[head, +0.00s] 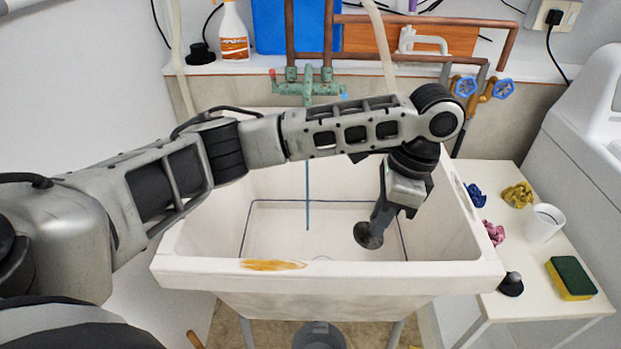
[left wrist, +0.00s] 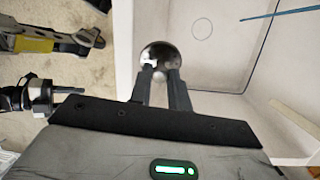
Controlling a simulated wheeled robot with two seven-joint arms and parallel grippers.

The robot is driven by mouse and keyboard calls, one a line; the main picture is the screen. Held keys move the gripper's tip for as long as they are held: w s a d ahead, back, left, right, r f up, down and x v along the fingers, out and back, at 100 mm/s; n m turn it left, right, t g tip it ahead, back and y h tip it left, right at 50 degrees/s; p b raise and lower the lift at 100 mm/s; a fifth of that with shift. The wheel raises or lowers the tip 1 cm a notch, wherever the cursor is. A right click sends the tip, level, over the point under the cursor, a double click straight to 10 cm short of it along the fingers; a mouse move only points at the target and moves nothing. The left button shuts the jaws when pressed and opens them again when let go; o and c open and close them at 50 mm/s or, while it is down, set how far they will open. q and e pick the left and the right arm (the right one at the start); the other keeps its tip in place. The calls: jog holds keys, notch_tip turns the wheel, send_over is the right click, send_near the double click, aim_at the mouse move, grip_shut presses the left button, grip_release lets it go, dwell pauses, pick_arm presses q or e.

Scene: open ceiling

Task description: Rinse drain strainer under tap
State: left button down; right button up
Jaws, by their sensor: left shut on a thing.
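The drain strainer, a dark round metal disc (head: 367,236), is held inside the sink's right part, above the basin floor. My left gripper (head: 379,219) is shut on it, pointing down. In the left wrist view the strainer (left wrist: 160,52) shows as a shiny disc between the fingertips (left wrist: 159,74). The green tap (head: 308,85) is on the back wall, partly behind my left arm. A thin blue stream (head: 307,190) runs straight down from it into the sink, left of the strainer and apart from it.
The white sink (head: 400,278) has a rusty stain on its front rim. A side table (head: 545,305) on the right holds cloths, a white cup (head: 544,223), a black stopper (head: 511,285) and a sponge (head: 571,278). A spray bottle (head: 233,35) stands on the back ledge.

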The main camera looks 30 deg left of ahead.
pick_arm(q)
jog(key=w+a+f+m+t+y+p, duration=0.15)
jog(key=a+m+t, duration=0.25)
jog(key=a+m, duration=0.4)
jog(key=a+m+t+y+p, duration=0.2)
jog(key=a+m+t+p, duration=0.15)
jog(key=a+m, duration=0.5)
jog(key=w+a+f+m+b, duration=0.1)
jog(key=w+a+b, duration=0.1)
jog(key=w, duration=0.3)
jog(key=w+a+f+m+t+b, duration=0.1)
jog(key=w+a+f, duration=0.1)
jog(key=w+a, duration=0.2)
jog(key=shift+w+a+b, duration=0.15)
jog(key=shift+w+b, duration=0.25)
jog(key=shift+w, duration=0.85)
pick_arm(e)
jog(key=shift+s+d+r, duration=0.1)
jog(key=shift+d+r, duration=0.05)
jog(key=shift+r, duration=0.15)
pick_arm(q)
jog(key=shift+r, duration=0.1)
pick_arm(e)
jog(key=shift+r, duration=0.1)
pick_arm(q)
jog(key=shift+w+d+p, duration=0.35)
jog(key=shift+d+p, duration=0.15)
pick_arm(e)
jog(key=shift+r, duration=0.4)
